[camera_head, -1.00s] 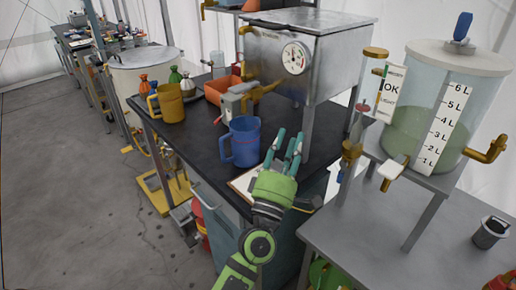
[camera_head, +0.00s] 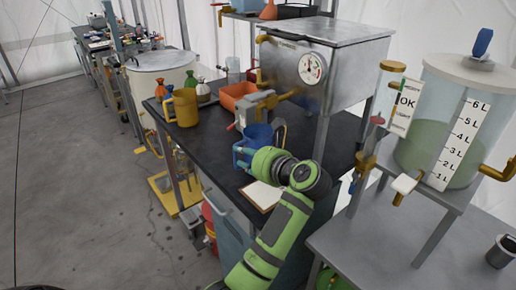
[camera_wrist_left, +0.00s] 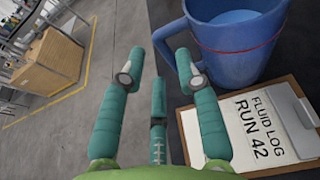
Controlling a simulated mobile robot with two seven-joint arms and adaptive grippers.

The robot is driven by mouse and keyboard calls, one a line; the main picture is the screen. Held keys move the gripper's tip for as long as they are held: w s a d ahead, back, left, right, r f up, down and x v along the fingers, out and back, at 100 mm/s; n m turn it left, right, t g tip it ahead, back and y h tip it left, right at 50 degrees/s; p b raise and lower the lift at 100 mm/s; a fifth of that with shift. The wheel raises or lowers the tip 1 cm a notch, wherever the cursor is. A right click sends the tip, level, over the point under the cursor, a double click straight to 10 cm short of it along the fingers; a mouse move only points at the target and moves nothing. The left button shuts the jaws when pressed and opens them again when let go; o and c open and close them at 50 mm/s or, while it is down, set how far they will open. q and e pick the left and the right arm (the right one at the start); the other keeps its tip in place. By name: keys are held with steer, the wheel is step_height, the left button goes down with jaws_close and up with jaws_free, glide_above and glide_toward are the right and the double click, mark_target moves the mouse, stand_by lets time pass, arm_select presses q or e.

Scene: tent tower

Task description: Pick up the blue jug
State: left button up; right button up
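The blue jug (camera_head: 257,135) stands on the black bench top, partly hidden behind my left gripper (camera_head: 242,158). In the left wrist view the jug (camera_wrist_left: 235,50) is at the upper right, with a red line around it and light blue contents. Its handle (camera_wrist_left: 170,38) points left, toward the fingers. My left gripper (camera_wrist_left: 159,72) is open, its teal fingers spread and empty. The right finger is close to the handle; I cannot tell whether they touch. My right gripper is not in view.
A clipboard (camera_head: 262,195) labelled "Fluid Log Run 42" lies in front of the jug. A yellow jug (camera_head: 185,107) and an orange bin (camera_head: 238,96) stand behind on the left. A metal tank (camera_head: 325,65) with a gauge rises behind. A clear tank (camera_head: 440,120) is at right.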

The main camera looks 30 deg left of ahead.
mark_target(235, 153)
arm_select(q)
steer(key=p+x, duration=0.1)
steer(key=x, duration=0.2)
steer(key=shift+a+f, duration=0.1)
steer(key=shift+a, duration=0.25)
steer(key=shift+w+a+f, duration=0.2)
steer(key=shift+a+f, duration=0.1)
steer(key=shift+a, duration=0.05)
jaws_close()
steer(key=shift+r, duration=0.15)
steer(key=shift+r+p, duration=0.15)
steer(key=shift+p, duration=0.2)
